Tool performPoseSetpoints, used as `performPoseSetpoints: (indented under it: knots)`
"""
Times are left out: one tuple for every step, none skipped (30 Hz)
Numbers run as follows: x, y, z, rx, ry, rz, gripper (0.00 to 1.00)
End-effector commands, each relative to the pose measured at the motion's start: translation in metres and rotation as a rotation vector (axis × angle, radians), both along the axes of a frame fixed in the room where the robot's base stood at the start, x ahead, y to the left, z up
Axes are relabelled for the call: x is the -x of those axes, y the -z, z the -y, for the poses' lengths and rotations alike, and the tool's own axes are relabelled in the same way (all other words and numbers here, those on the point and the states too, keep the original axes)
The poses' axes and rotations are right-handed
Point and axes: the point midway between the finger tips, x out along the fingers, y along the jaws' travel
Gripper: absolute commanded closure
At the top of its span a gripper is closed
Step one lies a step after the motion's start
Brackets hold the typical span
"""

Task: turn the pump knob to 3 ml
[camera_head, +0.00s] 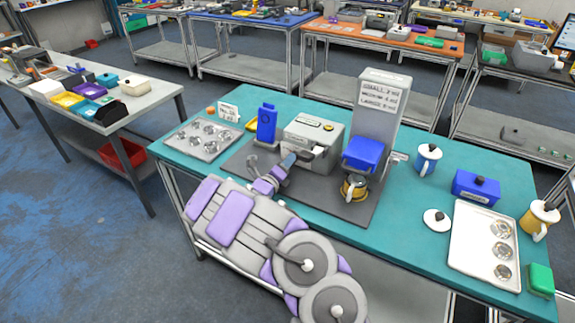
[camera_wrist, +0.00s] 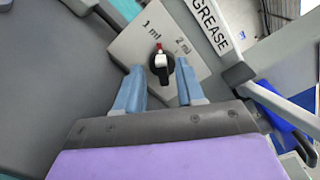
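The pump knob (camera_wrist: 162,68) is black with a white and red pointer, on a pale plate (camera_wrist: 132,46) in the wrist view. The pointer points up in the picture, between the printed "1 ml" and "2 ml" marks. No 3 ml mark is visible. My gripper (camera_wrist: 158,82) is open, its blue-grey fingers on either side of the knob. A gap shows between the left finger and the knob; contact on the right is unclear. In the head view, my gripper (camera_head: 284,164) is at the left front of the grey machine (camera_head: 314,140); the knob cannot be made out there.
A "GREASE" label (camera_wrist: 210,25) is near the knob. On the teal table (camera_head: 415,205), a blue bottle (camera_head: 266,123) stands left of the machine and a tall grey dispenser (camera_head: 382,105) right of it. A tray with metal cups (camera_head: 205,137) lies farther left.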

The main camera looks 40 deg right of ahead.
Motion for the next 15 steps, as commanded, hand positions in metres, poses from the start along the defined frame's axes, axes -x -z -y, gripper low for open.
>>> performPoseSetpoints:
  knots:
    - [-0.0006, 0.0003, 0.0025, 0.000, 0.001, 0.000, 0.62]
    - [-0.0008, 0.0002, 0.0032, 0.000, 0.001, 0.000, 0.62]
    - [-0.0011, -0.0001, 0.0038, 0.001, 0.000, -0.001, 0.62]
    - [-0.0013, -0.0004, 0.0038, 0.001, 0.000, -0.001, 0.62]
    - [-0.0014, -0.0005, 0.0039, 0.001, 0.000, -0.001, 0.62]
    - [-0.0014, -0.0006, 0.0037, 0.001, 0.000, -0.001, 0.62]
    - [-0.0015, -0.0007, 0.0037, 0.001, 0.000, -0.001, 0.62]
    - [-0.0015, -0.0007, 0.0037, 0.001, 0.000, -0.001, 0.62]
    - [-0.0015, -0.0006, 0.0038, 0.001, 0.000, -0.001, 0.62]
    - [-0.0014, -0.0006, 0.0040, 0.001, 0.000, -0.001, 0.62]
    - [-0.0014, -0.0005, 0.0041, 0.001, 0.000, -0.001, 0.63]
    - [-0.0014, -0.0004, 0.0042, 0.001, 0.000, -0.001, 0.67]
    - [-0.0014, -0.0004, 0.0042, 0.001, 0.000, -0.001, 0.69]
    - [-0.0014, -0.0004, 0.0042, 0.001, 0.000, -0.001, 0.72]
    - [-0.0014, -0.0004, 0.0042, 0.001, 0.000, -0.001, 0.76]
